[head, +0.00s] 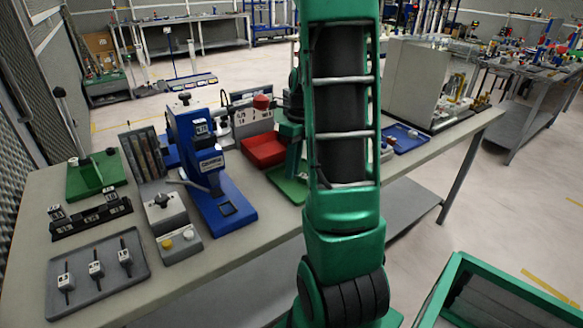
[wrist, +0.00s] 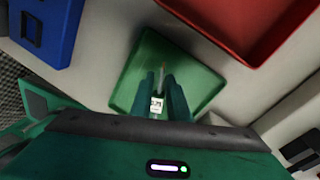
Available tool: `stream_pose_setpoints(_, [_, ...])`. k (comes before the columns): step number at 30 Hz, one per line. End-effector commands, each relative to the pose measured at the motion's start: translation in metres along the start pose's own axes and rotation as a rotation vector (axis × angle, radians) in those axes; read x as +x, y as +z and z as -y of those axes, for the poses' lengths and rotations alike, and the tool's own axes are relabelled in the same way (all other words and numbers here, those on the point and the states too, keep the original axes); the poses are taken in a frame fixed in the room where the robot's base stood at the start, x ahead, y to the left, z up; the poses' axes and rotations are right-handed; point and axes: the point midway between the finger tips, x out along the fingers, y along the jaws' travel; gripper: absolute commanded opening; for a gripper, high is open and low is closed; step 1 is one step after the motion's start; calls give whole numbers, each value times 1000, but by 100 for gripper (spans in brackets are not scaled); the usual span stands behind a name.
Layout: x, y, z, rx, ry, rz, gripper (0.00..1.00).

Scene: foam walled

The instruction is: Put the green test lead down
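In the wrist view my gripper (wrist: 163,82) points down over a green tray (wrist: 203,82). Its two fingers are close together on a small piece with a white label, the test lead (wrist: 157,104). A thin tip of it shows beyond the label; its green colour cannot be made out. The lead appears over the tray's middle; whether it touches the tray is hidden. In the head view the green tray (head: 288,188) lies on the bench, partly behind my arm, and the gripper's fingertips cannot be made out.
A red tray (head: 263,150) lies just behind the green one. A blue press (head: 205,150) stands to the left. A grey tray (head: 97,270) with three small labelled pieces lies at the front left. A blue tray (head: 405,137) and a grey box stand right of my arm.

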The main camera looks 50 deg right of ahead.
Motion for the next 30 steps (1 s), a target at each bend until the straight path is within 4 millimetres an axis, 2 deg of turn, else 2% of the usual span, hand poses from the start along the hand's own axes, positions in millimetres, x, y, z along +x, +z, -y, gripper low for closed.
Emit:
stream_pose_setpoints(4, [-3, -1, 2, 7, -4, 1, 23])
stream_pose_setpoints(7, [-13, -1, 2, 6, -4, 2, 23])
stream_pose_setpoints(21, [-100, -1, 2, 5, -3, 2, 23])
stream_pose_setpoints(25, [-114, -1, 1, 4, -2, 2, 23])
stream_pose_setpoints(30, [-122, -1, 1, 4, -2, 0, 23])
